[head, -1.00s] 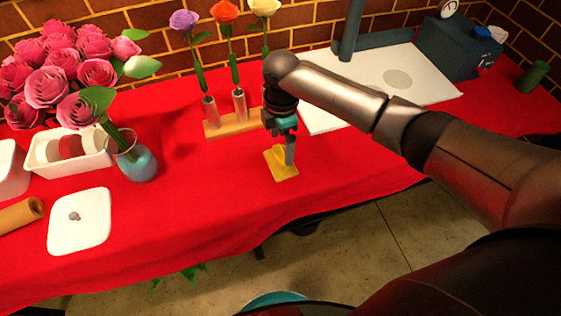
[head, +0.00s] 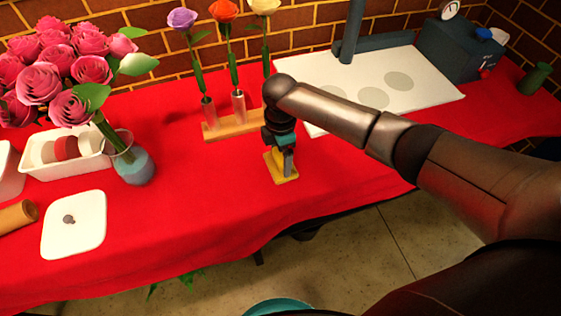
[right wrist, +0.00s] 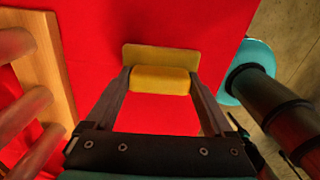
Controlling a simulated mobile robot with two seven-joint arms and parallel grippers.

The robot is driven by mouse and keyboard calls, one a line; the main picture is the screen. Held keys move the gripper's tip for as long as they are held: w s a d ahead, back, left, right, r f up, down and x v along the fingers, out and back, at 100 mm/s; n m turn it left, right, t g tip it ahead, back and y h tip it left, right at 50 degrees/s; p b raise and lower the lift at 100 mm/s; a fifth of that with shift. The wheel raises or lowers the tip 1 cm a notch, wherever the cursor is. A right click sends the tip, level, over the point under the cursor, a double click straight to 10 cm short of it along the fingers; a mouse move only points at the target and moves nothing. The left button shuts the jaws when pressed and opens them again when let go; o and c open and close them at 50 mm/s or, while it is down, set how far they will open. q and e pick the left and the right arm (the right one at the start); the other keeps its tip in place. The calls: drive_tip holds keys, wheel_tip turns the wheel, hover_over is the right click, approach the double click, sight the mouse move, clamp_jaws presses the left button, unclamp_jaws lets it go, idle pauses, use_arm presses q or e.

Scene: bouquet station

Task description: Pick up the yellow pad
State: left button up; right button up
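The yellow pad (head: 282,176) is a flat plate with a raised block on top. It lies on the red tablecloth, near the front edge. My right gripper (head: 283,157) is right above it, pointing down, its fingers at the raised block. In the right wrist view, the pad's block (right wrist: 161,80) fills the space between the two fingertips of the right gripper (right wrist: 160,82), one at each end. I cannot tell whether the fingers press on it. My left gripper is in neither view.
A wooden holder (head: 238,126) with several flowers stands just behind the pad. A white board (head: 433,82) lies behind to the right. A vase of pink roses (head: 135,169) and a white lid (head: 75,226) are left. The cloth left of the pad is clear.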

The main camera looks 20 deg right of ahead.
sight(280, 155)
drive_tip(key=c, duration=0.6)
wheel_tip(280, 155, up, 20)
drive_tip(key=p, duration=0.5)
